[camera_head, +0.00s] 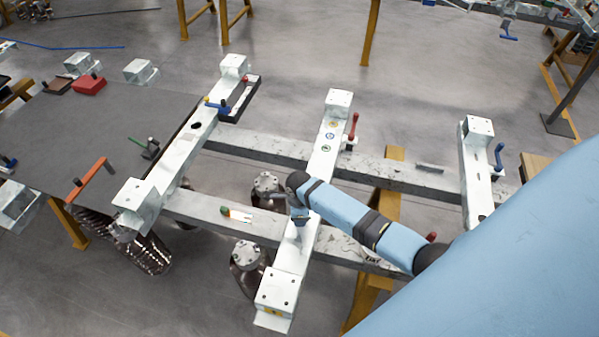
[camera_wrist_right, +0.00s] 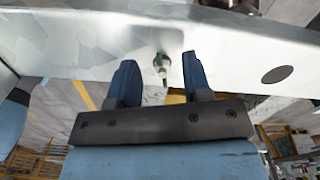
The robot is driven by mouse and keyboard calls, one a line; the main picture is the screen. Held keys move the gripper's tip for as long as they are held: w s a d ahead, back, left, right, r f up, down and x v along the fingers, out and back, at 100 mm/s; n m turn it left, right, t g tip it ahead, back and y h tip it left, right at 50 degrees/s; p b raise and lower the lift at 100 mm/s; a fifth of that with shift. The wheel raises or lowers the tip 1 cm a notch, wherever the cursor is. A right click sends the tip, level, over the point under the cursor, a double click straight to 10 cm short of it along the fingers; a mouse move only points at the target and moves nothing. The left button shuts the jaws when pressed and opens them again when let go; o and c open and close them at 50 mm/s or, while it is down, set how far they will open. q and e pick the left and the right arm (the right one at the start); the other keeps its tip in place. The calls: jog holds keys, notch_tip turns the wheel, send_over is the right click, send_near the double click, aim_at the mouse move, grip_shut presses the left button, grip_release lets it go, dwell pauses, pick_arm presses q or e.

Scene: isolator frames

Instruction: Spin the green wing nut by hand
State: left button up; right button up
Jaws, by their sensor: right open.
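The green wing nut (camera_wrist_right: 162,70) shows in the right wrist view as a small green piece on a pale stud, against the side of a white metal beam (camera_wrist_right: 90,40). My right gripper (camera_wrist_right: 159,62) is open, with its two blue fingers to the left and right of the nut in the picture. Contact cannot be told. In the head view my right gripper (camera_head: 299,217) is at the middle white crossbeam (camera_head: 291,250); I cannot make out the nut there, and the arm may hide it. My left gripper is not in view.
Two long grey beams (camera_head: 350,165) run under the white crossbeams. A red handle (camera_head: 353,127) stands on the middle crossbeam and a blue one (camera_head: 499,156) on the right. Brown flanged parts (camera_head: 247,256) stand below. A dark table (camera_head: 80,130) is at left.

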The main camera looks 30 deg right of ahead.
jog(key=shift+f, duration=0.5)
grip_shut()
jog(key=shift+n, duration=0.3)
